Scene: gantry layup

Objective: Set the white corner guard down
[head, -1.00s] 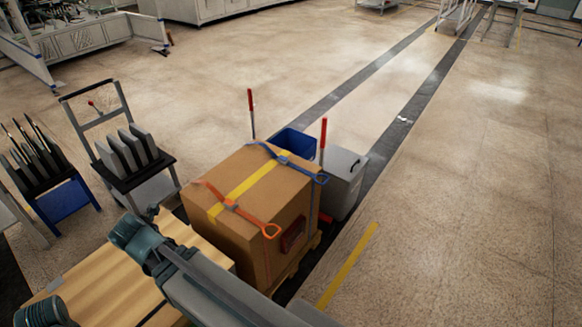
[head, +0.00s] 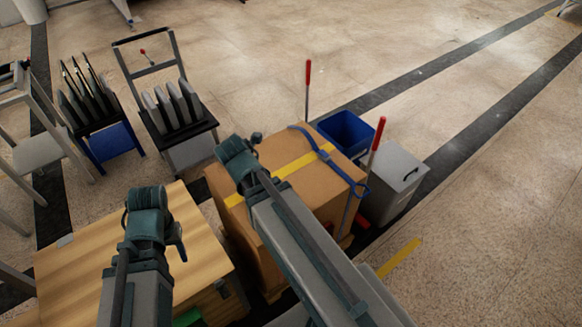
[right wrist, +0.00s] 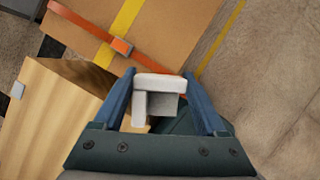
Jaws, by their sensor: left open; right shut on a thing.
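The white corner guard (right wrist: 160,82) is a small L-shaped piece between the blue fingers of my right gripper (right wrist: 162,100) in the right wrist view. That gripper is shut on it. Behind it are the large brown carton (right wrist: 180,22) and the wooden top (right wrist: 62,105); I cannot tell whether the guard touches either. In the head view the guard and right fingertips are hidden by my right arm, which crosses the carton (head: 330,200). My left gripper (head: 177,240) is over the wooden top (head: 75,275), open, with its fingers hard to make out.
The carton has yellow tape (right wrist: 125,18), an orange strap (right wrist: 82,27) and a blue strap (head: 330,158). A blue bin (head: 347,133) and a grey bin (head: 397,180) stand behind it. A cart with grey panels (head: 175,105) stands at back left.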

